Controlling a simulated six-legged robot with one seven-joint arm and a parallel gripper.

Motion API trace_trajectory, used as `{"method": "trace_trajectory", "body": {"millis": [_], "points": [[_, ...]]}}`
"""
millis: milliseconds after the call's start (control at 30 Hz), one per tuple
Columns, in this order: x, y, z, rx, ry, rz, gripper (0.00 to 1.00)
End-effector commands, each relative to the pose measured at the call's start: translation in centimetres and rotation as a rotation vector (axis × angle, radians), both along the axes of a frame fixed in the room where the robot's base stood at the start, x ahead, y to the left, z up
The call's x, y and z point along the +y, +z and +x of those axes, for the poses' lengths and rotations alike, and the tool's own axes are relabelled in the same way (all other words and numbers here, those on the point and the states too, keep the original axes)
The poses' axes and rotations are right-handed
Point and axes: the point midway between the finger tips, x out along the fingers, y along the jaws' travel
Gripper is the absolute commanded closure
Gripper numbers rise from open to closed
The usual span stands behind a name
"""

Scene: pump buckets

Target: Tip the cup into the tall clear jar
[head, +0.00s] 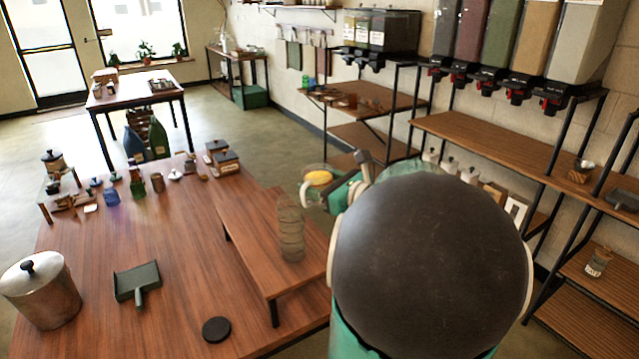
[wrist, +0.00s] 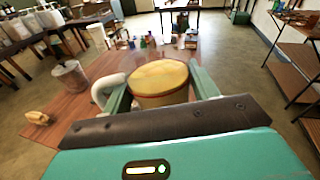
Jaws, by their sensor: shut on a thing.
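A clear cup (head: 319,179) with yellow contents is held between the teal fingers of my gripper (head: 335,192), just above and right of the jar. It looks about upright. In the wrist view the cup (wrist: 160,84) sits between the two fingers, its yellow fill facing the camera and a pale handle at its left. The tall clear jar (head: 291,230) stands upright on the raised wooden bench, to the left of and below the cup. It looks empty. The cup is apart from the jar. The jar is not clearly identifiable in the wrist view.
The low bench (head: 262,240) stands on the large wooden table (head: 185,250). A metal pot (head: 42,292), a dustpan (head: 138,284) and a black disc (head: 216,329) lie to the left. Bottles and small boxes crowd the far end. Dispensers and shelves (head: 490,135) line the right wall.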

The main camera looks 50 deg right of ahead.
Motion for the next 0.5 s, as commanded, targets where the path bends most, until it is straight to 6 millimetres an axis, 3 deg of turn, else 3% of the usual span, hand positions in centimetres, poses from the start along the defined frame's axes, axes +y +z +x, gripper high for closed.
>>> {"method": "trace_trajectory", "body": {"millis": [167,500], "points": [[0.6,1.1,0.9,0.165,0.001,-0.1,0.66],[1.1,1.4,1.8,0.38,0.002,-0.211,0.66]]}}
